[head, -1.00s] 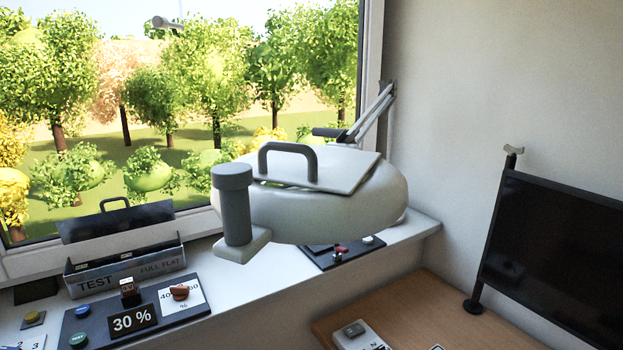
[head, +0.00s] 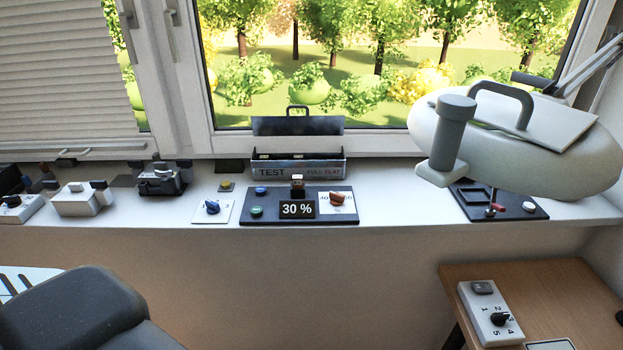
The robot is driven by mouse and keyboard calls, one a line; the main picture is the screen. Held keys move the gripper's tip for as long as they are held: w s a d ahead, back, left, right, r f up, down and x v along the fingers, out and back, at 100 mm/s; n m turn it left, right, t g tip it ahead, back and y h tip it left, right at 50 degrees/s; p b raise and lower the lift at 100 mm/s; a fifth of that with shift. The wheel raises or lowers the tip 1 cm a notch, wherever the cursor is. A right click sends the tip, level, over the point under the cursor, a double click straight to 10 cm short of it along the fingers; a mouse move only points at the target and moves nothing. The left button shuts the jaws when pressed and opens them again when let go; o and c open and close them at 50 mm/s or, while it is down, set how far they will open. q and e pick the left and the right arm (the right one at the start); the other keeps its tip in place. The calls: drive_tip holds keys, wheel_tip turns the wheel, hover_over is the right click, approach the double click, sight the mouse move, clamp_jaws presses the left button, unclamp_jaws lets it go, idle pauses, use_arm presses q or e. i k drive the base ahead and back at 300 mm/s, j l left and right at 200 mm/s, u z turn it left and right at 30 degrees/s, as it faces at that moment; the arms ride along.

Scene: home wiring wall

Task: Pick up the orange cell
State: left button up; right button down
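I cannot make out an orange cell in the head view. A tray marked TEST and FULL FLAT (head: 298,171) stands on the window sill with its dark lid (head: 298,126) raised. Its inside is mostly hidden behind the front wall. In front of it lies a dark panel (head: 268,217) with a 30 % display (head: 297,209), a small upright part (head: 297,184) and an orange-red knob (head: 337,198). Neither of my grippers is in view.
A white lamp head (head: 575,150) hangs over the sill's right end, above another dark panel (head: 528,213). Several small devices (head: 82,203) stand along the left sill (head: 400,204). A wooden desk (head: 560,285) bears a white switch box (head: 492,323). A dark rounded shape (head: 75,310) fills the lower left.

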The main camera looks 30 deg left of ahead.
sight(297, 182)
drive_tip(key=i+j+u, duration=0.1)
drive_tip(key=j+u, duration=0.15)
drive_tip(key=j, duration=0.2)
drive_tip(key=i+j+u, duration=0.2)
drive_tip(key=j, duration=0.2)
drive_tip(key=i+j+u, duration=0.1)
drive_tip(key=j+u, duration=0.15)
drive_tip(key=j, duration=0.2)
drive_tip(key=i+j+u, duration=0.2)
drive_tip(key=j, duration=0.15)
